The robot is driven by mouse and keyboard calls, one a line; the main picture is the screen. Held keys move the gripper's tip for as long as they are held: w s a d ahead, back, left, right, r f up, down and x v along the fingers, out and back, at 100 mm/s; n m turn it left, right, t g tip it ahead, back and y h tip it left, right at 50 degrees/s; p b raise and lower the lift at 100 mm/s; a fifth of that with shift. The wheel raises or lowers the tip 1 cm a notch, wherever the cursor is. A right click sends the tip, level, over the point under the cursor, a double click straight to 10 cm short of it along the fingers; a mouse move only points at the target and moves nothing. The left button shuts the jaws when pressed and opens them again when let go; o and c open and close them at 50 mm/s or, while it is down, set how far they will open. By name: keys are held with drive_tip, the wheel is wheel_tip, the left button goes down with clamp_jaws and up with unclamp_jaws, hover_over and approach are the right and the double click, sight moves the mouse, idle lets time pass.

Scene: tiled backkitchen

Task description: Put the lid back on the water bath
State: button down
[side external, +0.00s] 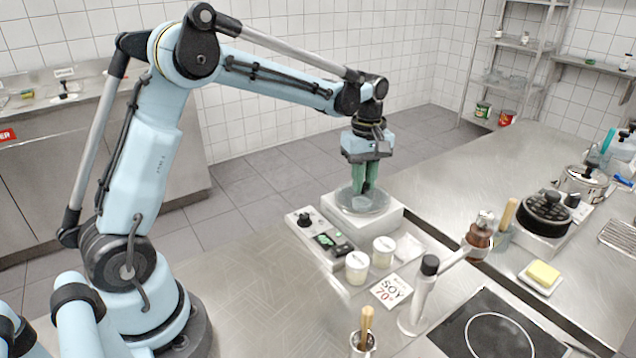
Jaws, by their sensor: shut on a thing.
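The water bath (384,222) is a white box at the centre of the side external view, near the far edge of the metal counter. A round, see-through lid (374,206) is over its top. My gripper (364,190) points straight down with its green fingers shut at the middle of the lid; they hide the lid's handle. The lid looks about level. I cannot tell whether its rim rests on the bath or is slightly above it.
A control box (318,238) with a black knob and two white jars (357,267) (383,251) stand in front of the bath. A card (391,291) lies nearby. A burner stand (420,295) and a black hob (490,330) are at right.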

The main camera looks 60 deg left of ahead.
drive_tip(key=shift+c, duration=2.4)
unclamp_jaws()
drive_tip(key=shift+r, duration=3.5)
clamp_jaws()
drive_tip(key=shift+f, duration=1.1)
